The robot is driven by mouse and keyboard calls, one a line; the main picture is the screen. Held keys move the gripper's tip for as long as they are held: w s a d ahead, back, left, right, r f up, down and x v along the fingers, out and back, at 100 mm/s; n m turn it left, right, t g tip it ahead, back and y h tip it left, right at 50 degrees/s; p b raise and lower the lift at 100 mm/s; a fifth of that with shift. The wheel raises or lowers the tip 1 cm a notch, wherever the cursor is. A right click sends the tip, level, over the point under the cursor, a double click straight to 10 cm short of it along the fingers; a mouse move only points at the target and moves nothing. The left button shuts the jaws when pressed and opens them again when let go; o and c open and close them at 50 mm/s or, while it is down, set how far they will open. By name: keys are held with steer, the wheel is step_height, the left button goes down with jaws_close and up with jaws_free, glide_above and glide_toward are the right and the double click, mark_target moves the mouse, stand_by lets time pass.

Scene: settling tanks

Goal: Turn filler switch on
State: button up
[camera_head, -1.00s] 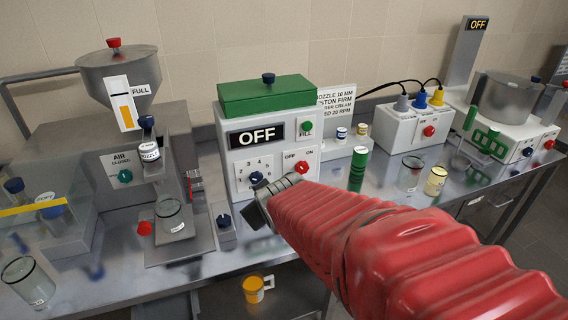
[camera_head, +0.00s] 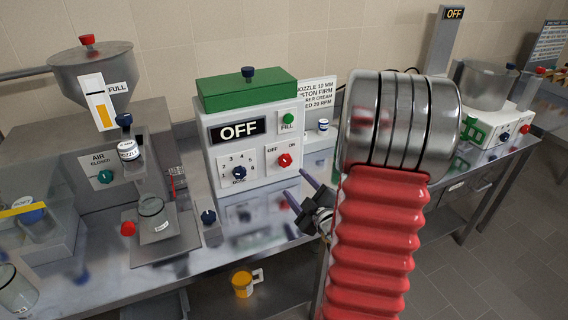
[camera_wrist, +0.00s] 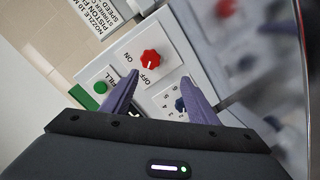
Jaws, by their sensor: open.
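The filler control box (camera_head: 250,140) is white with a green lid, and its display (camera_head: 238,130) reads OFF. Its red switch knob (camera_head: 283,160) sits on the front panel between the labels OFF and ON. In the wrist view the red knob (camera_wrist: 152,57) appears just beyond the fingertips, its white mark on the OFF side. My gripper (camera_head: 296,186) is open and empty, in front of the box, to the lower right of the knob. In the wrist view my gripper (camera_wrist: 160,76) has its two purple fingers apart, with a gap between them and the knob.
A green FILL button (camera_head: 288,118) is above the knob, and a blue dose dial (camera_head: 239,173) is to its left. A hopper machine (camera_head: 90,75) stands at left. A loose blue-topped piece (camera_head: 208,218) sits on the steel bench. My arm hides part of the right bench.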

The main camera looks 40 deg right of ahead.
mark_target(286, 163)
steer(key=s, duration=0.1)
steer(key=s+t, duration=0.1)
steer(key=s+d, duration=0.1)
steer(key=shift+d+f+t, duration=0.1)
steer(key=shift+f+t, duration=0.15)
steer(key=shift+t, duration=0.15)
steer(key=shift+w, duration=0.1)
steer(key=x, duration=1.4)
steer(key=shift+d, duration=0.1)
steer(key=shift+c, duration=0.2)
steer(key=c, duration=1)
steer(key=shift+f, duration=0.1)
